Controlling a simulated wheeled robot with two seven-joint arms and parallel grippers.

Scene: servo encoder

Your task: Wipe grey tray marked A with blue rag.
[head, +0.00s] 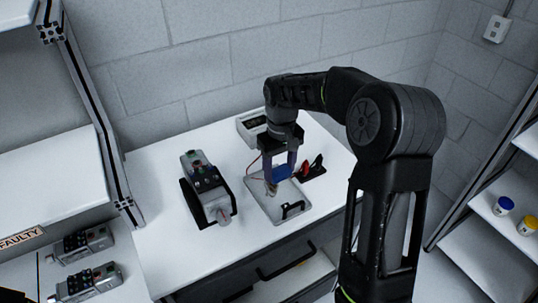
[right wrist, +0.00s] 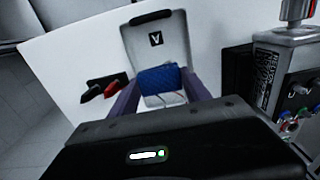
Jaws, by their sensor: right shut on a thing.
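The grey tray marked A (head: 291,207) lies on the white worktop, its black handle toward the front. In the right wrist view the tray (right wrist: 155,55) shows its letter A on a dark square. My right gripper (head: 279,176) is over the tray's far part, pointing down, shut on the blue rag (head: 282,171). In the right wrist view the rag (right wrist: 162,82) sits as a quilted, folded pad between the two fingers. I cannot tell whether the rag touches the tray floor. My left gripper is in neither view.
A servo device (head: 206,190) stands left of the tray. A red and black object (head: 313,168) lies close to its right. A grey box with a display (head: 253,126) stands behind. Shelves flank the worktop; its front left is clear.

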